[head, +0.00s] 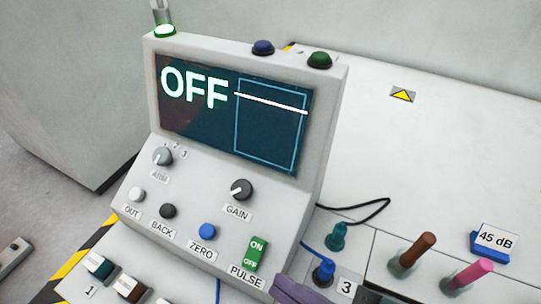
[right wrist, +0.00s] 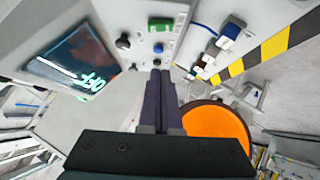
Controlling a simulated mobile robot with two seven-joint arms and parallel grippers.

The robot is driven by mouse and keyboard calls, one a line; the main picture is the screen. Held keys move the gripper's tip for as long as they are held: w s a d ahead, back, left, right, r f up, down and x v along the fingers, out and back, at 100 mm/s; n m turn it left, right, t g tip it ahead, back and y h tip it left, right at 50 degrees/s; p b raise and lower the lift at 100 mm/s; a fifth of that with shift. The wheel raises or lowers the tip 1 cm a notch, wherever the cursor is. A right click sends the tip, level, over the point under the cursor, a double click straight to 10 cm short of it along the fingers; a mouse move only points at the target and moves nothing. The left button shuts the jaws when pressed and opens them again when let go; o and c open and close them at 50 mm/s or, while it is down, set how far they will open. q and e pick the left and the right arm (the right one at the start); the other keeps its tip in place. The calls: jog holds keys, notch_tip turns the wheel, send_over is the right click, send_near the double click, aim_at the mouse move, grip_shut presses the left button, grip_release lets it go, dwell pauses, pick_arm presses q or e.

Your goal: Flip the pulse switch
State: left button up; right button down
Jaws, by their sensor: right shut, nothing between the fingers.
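The pulse switch (head: 257,253) is a green rocker marked ON at its top and OFF at its bottom, above the PULSE label on the console's sloped panel. I cannot tell which side is pressed. The console screen (head: 230,110) reads OFF. My right gripper (head: 285,287) shows only in part at the bottom edge, just below and right of the switch. In the right wrist view its two dark fingers (right wrist: 161,73) are together and empty, pointing at the panel, with the green switch (right wrist: 160,24) beyond their tips and apart from them. My left gripper is not in view.
The GAIN knob (head: 241,189) and blue ZERO button (head: 207,231) are near the switch. Sockets with blue and teal plugs (head: 337,236), and brown and pink pegs (head: 418,250), stand to the right. An orange disc (right wrist: 212,130) shows in the wrist view.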

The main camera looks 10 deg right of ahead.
jog(key=s+t+h+b, duration=0.1)
jog(key=b, duration=0.2)
jog(key=shift+s+a+f+n, duration=0.1)
jog(key=shift+n, duration=0.3)
